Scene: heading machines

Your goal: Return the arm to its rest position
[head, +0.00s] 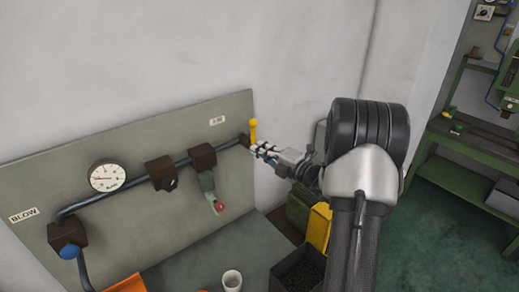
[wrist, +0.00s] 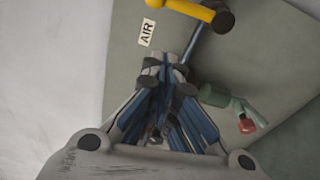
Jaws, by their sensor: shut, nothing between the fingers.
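My arm (head: 365,180) reaches out from the lower right toward a grey panel on the wall. My gripper (head: 258,149) is at the panel's right edge, just below a yellow lever handle (head: 253,128). In the wrist view my gripper (wrist: 165,66) has its fingers together with nothing held. The yellow lever (wrist: 190,9) lies beyond the fingertips there, at the top. Whether the fingers touch the lever or pipe cannot be told.
The grey panel (head: 130,150) carries a pressure gauge (head: 107,176), pipework and a red-tipped valve (head: 217,203). Below are a white cup (head: 232,280), an orange item (head: 127,284), a dark bin (head: 298,270) and a yellow container (head: 319,226). A green bench (head: 465,180) stands right, with open floor before it.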

